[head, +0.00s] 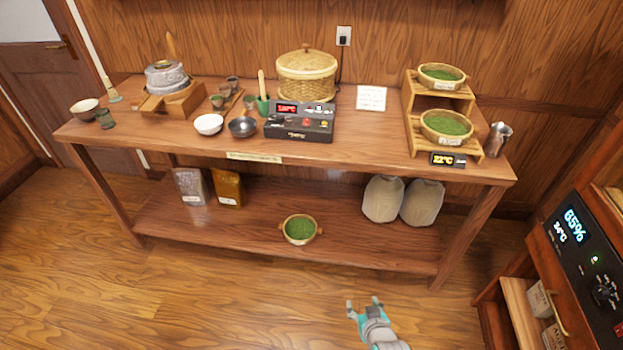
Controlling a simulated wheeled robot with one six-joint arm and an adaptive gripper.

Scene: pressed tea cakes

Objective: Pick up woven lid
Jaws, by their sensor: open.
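The woven lid (307,60) is a round, pale tan wicker cover with a small knob on top. It sits on a woven steamer basket (306,88) at the back of the wooden table (350,148), behind a dark control box. My gripper (363,303) is open and empty, low in front of the table near the bottom of the view. It is well apart from the lid, below the table top.
The control box (300,122) stands before the basket. A tiered stand (411,105) with bowls of green leaves is at right. A white bowl (208,124) and dark bowl (243,127) lie left. A cabinet (570,225) stands at lower right. Floor before the table is clear.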

